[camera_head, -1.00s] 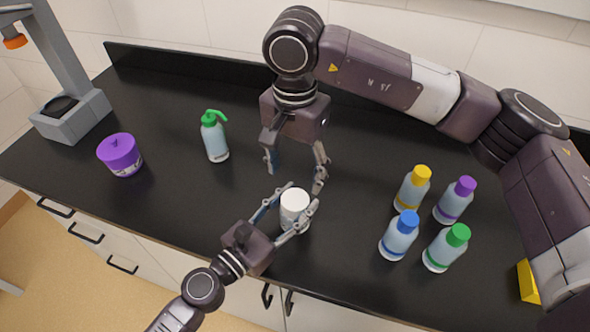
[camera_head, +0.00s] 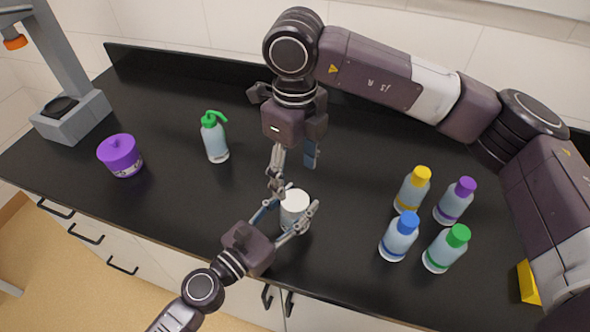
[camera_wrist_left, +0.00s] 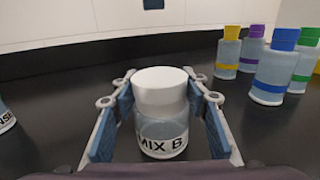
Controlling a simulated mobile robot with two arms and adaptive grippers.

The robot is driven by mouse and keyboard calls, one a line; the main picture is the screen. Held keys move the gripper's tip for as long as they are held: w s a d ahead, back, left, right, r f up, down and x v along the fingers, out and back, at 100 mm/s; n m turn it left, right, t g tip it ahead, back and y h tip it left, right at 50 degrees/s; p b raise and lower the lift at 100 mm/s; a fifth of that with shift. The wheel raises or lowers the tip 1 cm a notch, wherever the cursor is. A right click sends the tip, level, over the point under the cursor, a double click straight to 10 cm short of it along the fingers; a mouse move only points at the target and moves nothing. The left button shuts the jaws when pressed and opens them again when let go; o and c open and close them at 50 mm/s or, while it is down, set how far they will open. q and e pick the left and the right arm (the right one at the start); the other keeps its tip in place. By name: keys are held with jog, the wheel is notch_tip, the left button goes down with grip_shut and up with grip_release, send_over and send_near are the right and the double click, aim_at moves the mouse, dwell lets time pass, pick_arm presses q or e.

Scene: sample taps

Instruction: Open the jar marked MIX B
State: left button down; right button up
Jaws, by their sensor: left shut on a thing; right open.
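The jar marked MIX B (camera_wrist_left: 163,130) has a clear body and a white lid (camera_wrist_left: 160,86), which sits on it. In the head view the jar (camera_head: 293,222) stands upright near the counter's front edge. My left gripper (camera_head: 283,224) is shut on the jar's body; its blue-padded fingers flank the jar in the left wrist view (camera_wrist_left: 161,128). My right gripper (camera_head: 293,176) is open and points down just behind and above the white lid, with nothing between its fingers. I cannot tell whether a right fingertip touches the lid.
On the right stand bottles with yellow (camera_head: 412,190), purple (camera_head: 455,202), blue (camera_head: 398,238) and green (camera_head: 446,250) caps. A green-topped wash bottle (camera_head: 215,140) and a purple pot (camera_head: 121,156) stand to the left. A grey stand (camera_head: 72,115) is far left. The black counter (camera_head: 180,210) is clear between.

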aim_at(295, 200)
jog(key=shift+f+m, duration=0.3)
jog(key=shift+m, duration=0.1)
notch_tip(295, 200, down, 7)
jog(key=shift+f, duration=0.2)
jog(key=shift+c, duration=0.4)
jog(key=c, duration=1.2)
jog(key=shift+o, duration=0.3)
jog(key=shift+n, duration=1.8)
jog(key=o, duration=1.3)
